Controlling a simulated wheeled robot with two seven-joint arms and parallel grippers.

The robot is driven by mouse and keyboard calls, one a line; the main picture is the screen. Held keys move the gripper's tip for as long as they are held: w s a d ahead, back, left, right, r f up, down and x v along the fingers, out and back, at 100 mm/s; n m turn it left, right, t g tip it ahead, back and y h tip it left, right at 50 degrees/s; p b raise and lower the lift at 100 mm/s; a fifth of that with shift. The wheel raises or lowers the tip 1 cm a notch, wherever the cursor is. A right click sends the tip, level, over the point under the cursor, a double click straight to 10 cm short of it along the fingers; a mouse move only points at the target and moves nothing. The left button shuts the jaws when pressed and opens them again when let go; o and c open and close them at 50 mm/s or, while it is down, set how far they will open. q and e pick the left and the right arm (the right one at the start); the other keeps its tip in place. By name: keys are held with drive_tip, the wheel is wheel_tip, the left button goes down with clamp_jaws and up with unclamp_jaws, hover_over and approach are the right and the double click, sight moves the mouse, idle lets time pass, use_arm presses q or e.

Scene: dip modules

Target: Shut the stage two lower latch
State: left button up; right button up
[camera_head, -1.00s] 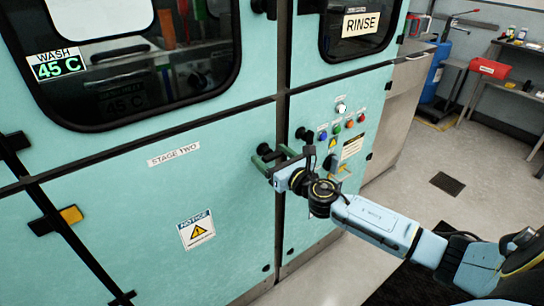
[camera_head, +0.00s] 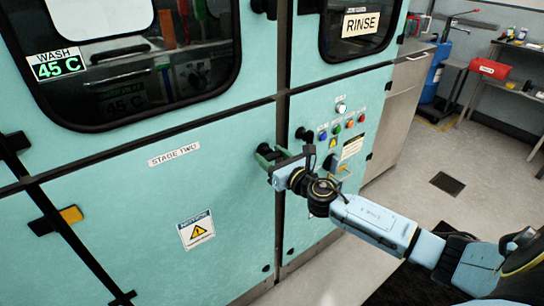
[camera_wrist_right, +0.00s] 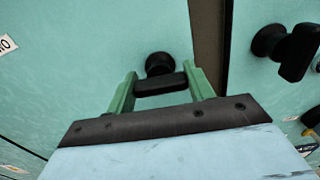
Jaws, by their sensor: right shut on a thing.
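The stage two lower latch (camera_wrist_right: 160,82) is a black bar on a round black knob, near the right edge of the teal panel labelled STAGE TWO (camera_head: 174,155). In the head view the latch (camera_head: 264,149) is partly hidden by my gripper. My right gripper (camera_head: 271,156) reaches it from the right. In the wrist view its green fingers (camera_wrist_right: 161,88) stand on either side of the bar, shut on its two ends. The bar lies roughly crosswise in that view, with the knob just beyond it. My left gripper is not in view.
A similar black latch (camera_wrist_right: 285,47) sits on the neighbouring panel, close to the right of my gripper. A control panel with coloured buttons (camera_head: 336,128) is just above my wrist. A dark vertical seam (camera_head: 280,220) separates the panels. Open floor (camera_head: 400,200) lies to the right.

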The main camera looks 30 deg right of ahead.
drive_tip(key=shift+m, duration=0.5)
drive_tip(key=m, duration=0.7)
drive_tip(key=shift+p, duration=0.35)
drive_tip(key=m, duration=0.2)
drive_tip(key=shift+m+p, duration=0.3)
drive_tip(key=shift+m, duration=0.1)
drive_tip(key=m+p, duration=0.2)
drive_tip(key=m, duration=0.4)
drive_tip(key=shift+d, duration=0.1)
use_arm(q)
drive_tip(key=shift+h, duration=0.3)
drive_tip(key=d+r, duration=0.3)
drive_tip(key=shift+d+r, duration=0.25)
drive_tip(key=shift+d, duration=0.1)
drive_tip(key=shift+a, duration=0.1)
use_arm(e)
drive_tip(key=shift+m, duration=0.5)
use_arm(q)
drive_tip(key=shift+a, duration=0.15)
use_arm(e)
drive_tip(key=o, duration=1)
